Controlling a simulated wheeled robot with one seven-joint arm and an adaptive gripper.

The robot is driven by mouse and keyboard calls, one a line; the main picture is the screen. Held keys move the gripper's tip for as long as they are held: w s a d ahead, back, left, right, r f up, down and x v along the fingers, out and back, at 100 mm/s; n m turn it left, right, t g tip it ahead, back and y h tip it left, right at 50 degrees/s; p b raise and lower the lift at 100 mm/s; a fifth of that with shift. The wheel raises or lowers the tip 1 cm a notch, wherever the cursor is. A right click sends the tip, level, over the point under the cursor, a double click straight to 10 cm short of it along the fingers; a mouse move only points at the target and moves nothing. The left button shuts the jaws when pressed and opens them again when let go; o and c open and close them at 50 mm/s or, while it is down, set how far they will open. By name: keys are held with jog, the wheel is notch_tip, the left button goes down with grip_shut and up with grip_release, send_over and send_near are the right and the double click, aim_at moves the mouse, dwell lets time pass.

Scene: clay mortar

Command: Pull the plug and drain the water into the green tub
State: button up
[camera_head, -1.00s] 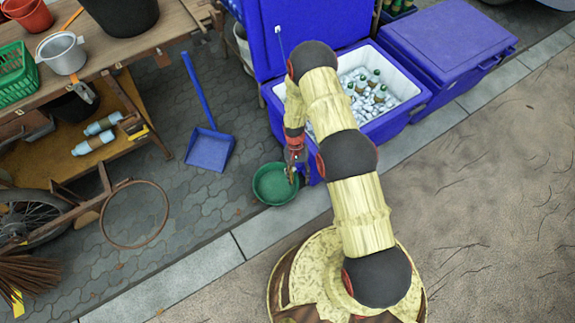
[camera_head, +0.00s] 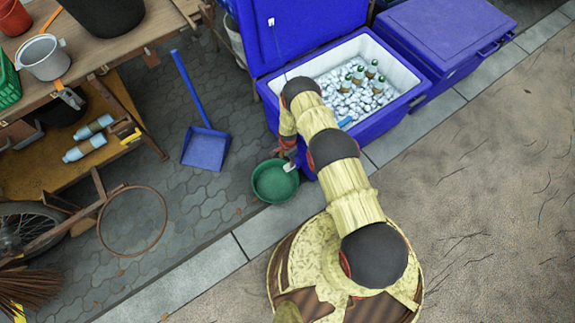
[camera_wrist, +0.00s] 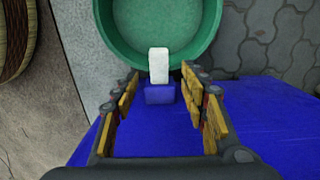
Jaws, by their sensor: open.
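The white plug (camera_wrist: 159,65) sticks out from a short blue spout (camera_wrist: 160,95) on the blue cooler's wall (camera_wrist: 235,115). My gripper (camera_wrist: 160,77) is open, with one yellow-padded finger on each side of the plug and spout and a visible gap on both sides. The green tub (camera_wrist: 115,55) lies just beyond the plug. In the head view the tub (camera_head: 274,190) stands on the paving against the cooler (camera_head: 380,131), and the small white plug (camera_head: 289,167) shows over its rim. My gripper (camera_head: 287,153) is partly hidden there.
The cooler's lid stands open, with ice and bottles (camera_head: 355,88) inside. A second blue cooler (camera_head: 445,35) is closed at the right. A blue dustpan (camera_head: 206,148) and a rusty hoop (camera_head: 133,250) lie left of the tub. A wooden workbench (camera_head: 110,55) stands at upper left.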

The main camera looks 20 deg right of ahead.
aim_at(288, 167)
notch_tip(288, 167, down, 8)
jog(key=b, duration=0.3)
jog(key=shift+r, duration=0.1)
jog(key=shift+s, duration=0.1)
jog(key=shift+c, duration=1.4)
jog(key=c, duration=0.8)
grip_shut()
